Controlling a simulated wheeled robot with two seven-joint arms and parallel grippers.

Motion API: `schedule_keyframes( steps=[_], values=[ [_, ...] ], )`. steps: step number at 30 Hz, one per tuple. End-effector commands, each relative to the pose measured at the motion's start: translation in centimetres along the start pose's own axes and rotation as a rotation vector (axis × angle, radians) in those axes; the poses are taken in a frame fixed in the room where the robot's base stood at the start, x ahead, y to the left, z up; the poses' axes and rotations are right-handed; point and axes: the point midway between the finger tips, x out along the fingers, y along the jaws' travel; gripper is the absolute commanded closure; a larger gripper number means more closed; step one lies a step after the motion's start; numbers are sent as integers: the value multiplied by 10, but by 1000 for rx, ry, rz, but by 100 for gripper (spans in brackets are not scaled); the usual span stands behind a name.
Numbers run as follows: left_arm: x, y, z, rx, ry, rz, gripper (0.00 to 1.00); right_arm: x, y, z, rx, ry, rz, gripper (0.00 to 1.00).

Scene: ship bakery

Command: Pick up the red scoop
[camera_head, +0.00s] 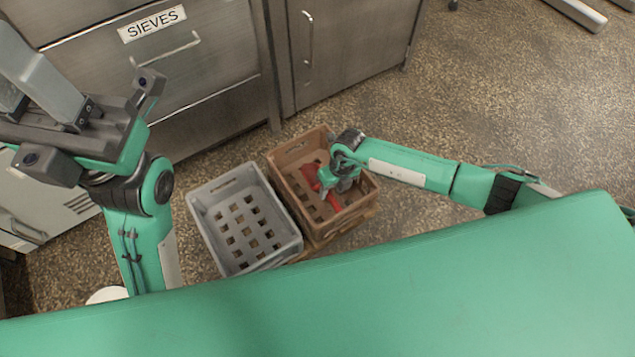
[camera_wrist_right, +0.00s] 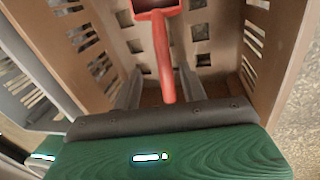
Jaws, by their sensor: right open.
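The red scoop (camera_head: 313,177) lies in the brown crate (camera_head: 285,157) in the head view, partly covered by my right gripper (camera_head: 334,187). In the right wrist view the scoop's red handle (camera_wrist_right: 163,58) runs down between the two dark fingers of my open right gripper (camera_wrist_right: 160,88), with gaps on both sides. The scoop's head shows at the top edge of that view, cut off.
An empty grey crate (camera_head: 197,207) stands left of the brown crate. Steel cabinets with a "SIEVES" drawer (camera_head: 190,75) are behind. The brown crate's slotted walls (camera_wrist_right: 275,45) rise close around my right gripper. Speckled floor (camera_head: 500,90) is free to the right.

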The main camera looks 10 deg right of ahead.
Motion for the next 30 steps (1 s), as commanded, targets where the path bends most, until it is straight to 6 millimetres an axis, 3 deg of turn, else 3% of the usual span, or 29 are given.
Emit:
schedule_keyframes(
  steps=[15,26,30],
  values=[
    [8,12,-2,-36,63,17,67,48,-6,5,1,0,1,57],
    [12,11,-2,-35,69,13,67,53,-6,5,0,0,1,57],
    [12,11,-2,-35,69,13,67,53,-6,5,0,0,1,81]
  ],
)
